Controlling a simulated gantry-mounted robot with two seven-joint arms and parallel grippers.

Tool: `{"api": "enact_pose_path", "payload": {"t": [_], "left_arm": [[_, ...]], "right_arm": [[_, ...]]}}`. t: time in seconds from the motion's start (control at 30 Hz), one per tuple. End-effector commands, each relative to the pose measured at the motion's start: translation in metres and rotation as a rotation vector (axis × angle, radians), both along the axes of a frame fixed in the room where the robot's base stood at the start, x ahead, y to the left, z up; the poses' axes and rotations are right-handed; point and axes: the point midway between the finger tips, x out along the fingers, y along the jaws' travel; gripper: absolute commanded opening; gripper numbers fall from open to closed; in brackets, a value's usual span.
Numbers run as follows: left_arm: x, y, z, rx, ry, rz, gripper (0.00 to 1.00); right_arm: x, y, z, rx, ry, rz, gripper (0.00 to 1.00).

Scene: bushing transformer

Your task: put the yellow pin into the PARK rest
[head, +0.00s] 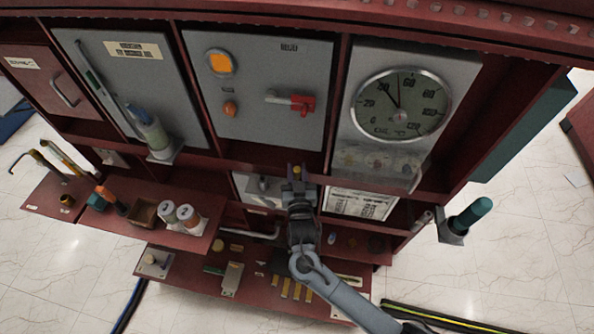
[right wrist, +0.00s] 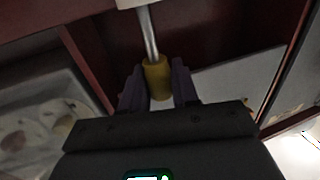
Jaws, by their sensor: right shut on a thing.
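My right gripper (head: 297,178) is in front of the middle of the cabinet, below the grey door with the red handle. Its purple fingers (right wrist: 158,88) are shut on the yellow pin (right wrist: 157,78). The pin's yellow grip also shows in the head view (head: 297,170). In the right wrist view a bare metal shank runs up from the grip to a pale block (right wrist: 135,3) at the top edge. Whether the shank is in the block or only in front of it, I cannot tell. No PARK label is readable. My left gripper is not in view.
A round dial gauge (head: 401,105) is at upper right. A pale panel with a small fitting (head: 262,186) lies just left of my gripper. The left shelf (head: 170,238) carries several cans and tools. A lower shelf (head: 200,285) holds small parts. A green-topped cylinder (head: 470,215) stands at right.

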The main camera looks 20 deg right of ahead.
Motion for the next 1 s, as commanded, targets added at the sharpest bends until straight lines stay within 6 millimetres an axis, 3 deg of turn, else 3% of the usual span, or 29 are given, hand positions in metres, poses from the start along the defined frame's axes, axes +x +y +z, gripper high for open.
{"api": "enact_pose_path", "payload": {"t": [1.0], "left_arm": [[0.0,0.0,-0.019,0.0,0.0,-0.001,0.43]], "right_arm": [[0.0,0.0,-0.026,0.0,0.0,0.0,0.0]]}}
